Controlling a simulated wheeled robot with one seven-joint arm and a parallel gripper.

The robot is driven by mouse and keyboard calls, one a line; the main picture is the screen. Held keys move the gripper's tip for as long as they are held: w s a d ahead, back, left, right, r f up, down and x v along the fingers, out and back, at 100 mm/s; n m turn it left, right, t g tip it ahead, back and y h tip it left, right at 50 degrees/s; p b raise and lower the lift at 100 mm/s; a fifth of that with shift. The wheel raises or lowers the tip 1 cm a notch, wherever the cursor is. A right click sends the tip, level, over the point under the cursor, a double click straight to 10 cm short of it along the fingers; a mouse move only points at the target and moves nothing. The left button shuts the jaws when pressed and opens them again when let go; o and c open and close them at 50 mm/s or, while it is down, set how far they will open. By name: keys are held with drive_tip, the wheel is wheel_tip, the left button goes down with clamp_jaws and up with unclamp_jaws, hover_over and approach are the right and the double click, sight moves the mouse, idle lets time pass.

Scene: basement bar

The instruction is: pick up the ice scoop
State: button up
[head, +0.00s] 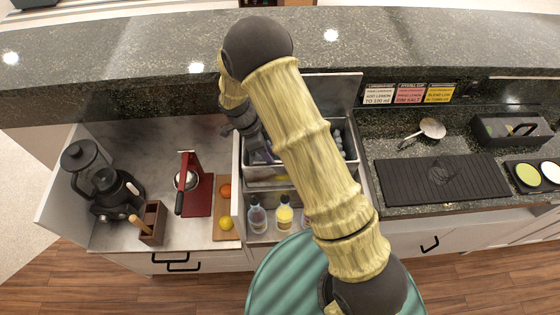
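My gripper (262,150) points down at the left side of a metal bin (270,174) set into the counter. My own arm crosses in front and hides much of the bin and part of the gripper. The fingertips are too small and covered to show whether they are open or shut. No ice scoop can be made out for certain; small dark and bluish items show inside the bin beside the gripper. A round metal tool with a handle (432,128) lies on the right counter, apart from my gripper; it looks like a strainer or scoop.
Bottles (284,214) stand in front of the bin. Left are a coffee grinder (118,190), a red press (197,190), a wooden box (152,222) and a board with fruit (226,208). Right are a black ribbed mat (480,180) and a dark caddy (505,128). A raised stone ledge runs behind.

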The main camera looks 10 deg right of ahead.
drive_tip(key=shift+x, duration=1.4)
clamp_jaws()
